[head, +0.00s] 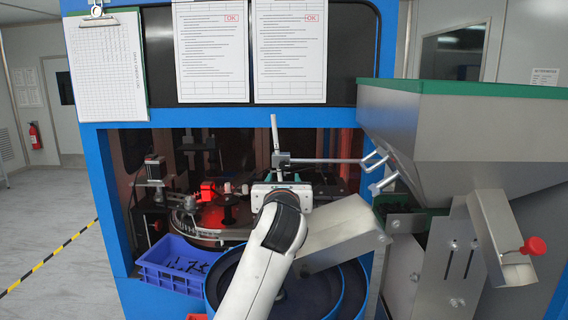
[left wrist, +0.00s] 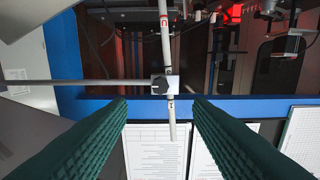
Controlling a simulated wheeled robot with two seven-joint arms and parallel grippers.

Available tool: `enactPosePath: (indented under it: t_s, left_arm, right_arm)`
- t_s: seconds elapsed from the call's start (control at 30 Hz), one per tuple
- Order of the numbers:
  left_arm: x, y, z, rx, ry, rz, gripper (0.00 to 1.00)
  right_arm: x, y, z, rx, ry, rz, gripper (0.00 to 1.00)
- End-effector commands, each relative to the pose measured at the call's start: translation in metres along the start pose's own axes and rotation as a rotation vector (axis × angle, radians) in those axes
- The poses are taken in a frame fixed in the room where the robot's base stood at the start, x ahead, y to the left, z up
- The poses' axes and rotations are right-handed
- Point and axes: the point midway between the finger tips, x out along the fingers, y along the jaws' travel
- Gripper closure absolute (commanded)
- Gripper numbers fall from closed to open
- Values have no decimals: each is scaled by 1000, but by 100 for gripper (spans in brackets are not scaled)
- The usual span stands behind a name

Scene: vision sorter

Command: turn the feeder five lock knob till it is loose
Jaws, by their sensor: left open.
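A small dark knob (left wrist: 159,86) sits on a metal clamp where an upright pale rod (left wrist: 167,50) meets a horizontal bar (left wrist: 80,82). In the head view this clamp (head: 281,160) shows just beyond my left gripper (head: 280,174); the knob itself is too small to make out there. In the left wrist view my left gripper (left wrist: 160,98) is open, with its two green ribbed fingers apart. The knob appears in the gap between the fingertips, touching neither; the depth is hard to tell. My right gripper is not in view.
A steel hopper (head: 465,135) with a red knob (head: 534,246) stands at the right. A metal chute (head: 340,235) lies right of my left arm above a blue round bowl (head: 352,290). A blue crate (head: 150,278) sits left. Paper sheets (head: 211,50) hang on the cabinet above the opening.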

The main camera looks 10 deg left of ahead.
Motion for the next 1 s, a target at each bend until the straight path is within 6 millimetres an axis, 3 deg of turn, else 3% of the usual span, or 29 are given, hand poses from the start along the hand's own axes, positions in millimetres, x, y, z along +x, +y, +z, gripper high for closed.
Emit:
enactPosePath:
  t_s: [0.17, 0.4, 0.6, 0.93, 1.0]
  left_arm:
    - [39, 0, -6, 0, -4, -1, 53]
    - [78, 0, -4, -1, -2, 0, 53]
    - [92, 0, -2, 0, 0, 0, 53]
    - [95, 0, 0, 0, 0, 0, 53]
    - [95, 0, 0, 0, 0, 0, 65]
  right_arm:
    - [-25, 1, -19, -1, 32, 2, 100]
    - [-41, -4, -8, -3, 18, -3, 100]
    - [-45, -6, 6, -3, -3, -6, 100]
    - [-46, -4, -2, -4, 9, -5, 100]
    - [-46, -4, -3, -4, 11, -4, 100]
